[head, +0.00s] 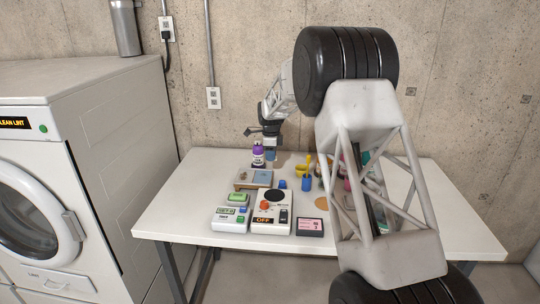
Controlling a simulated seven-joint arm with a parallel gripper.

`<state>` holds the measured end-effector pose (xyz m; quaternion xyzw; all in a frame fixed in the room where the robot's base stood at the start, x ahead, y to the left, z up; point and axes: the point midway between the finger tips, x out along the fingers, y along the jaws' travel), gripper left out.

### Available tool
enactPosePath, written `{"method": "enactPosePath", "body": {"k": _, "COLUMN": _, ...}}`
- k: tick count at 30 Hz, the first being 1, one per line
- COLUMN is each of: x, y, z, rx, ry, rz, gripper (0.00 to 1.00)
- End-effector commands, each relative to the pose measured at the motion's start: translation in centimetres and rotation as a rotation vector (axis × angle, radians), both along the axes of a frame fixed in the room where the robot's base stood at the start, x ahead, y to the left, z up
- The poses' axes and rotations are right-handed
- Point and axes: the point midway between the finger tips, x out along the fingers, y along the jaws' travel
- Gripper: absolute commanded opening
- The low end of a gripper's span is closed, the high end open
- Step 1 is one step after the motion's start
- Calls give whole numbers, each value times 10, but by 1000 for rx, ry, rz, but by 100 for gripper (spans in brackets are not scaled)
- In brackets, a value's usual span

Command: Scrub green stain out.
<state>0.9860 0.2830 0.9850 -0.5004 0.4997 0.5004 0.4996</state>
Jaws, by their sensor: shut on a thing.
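My gripper (270,146) is at the back of the white table, just right of a purple-capped bottle (258,158). I cannot make out a green stain. My arm hides much of the table's right half.
On the white table (178,216) are devices with green displays (238,198), a device reading OFF (264,220), a dark-framed pink card (310,226), a blue cup (306,184) and a tan disc (321,203). A washer (120,130) stands left. The table's left front is clear.

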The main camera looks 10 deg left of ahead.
Motion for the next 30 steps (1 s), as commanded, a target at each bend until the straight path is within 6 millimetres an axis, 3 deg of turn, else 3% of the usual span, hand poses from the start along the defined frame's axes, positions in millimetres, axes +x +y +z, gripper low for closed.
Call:
{"method": "enactPosePath", "body": {"k": 11, "x": 0, "y": 0, "z": -26, "rx": 0, "ry": 1, "rz": 0, "gripper": 0}}
{"method": "enactPosePath", "body": {"k": 27, "x": 0, "y": 0, "z": -80, "rx": -1, "ry": 2, "rz": 0, "gripper": 0}}
{"method": "enactPosePath", "body": {"k": 30, "x": 0, "y": 11, "z": -76, "rx": 0, "ry": 0, "rz": 2, "gripper": 0}}
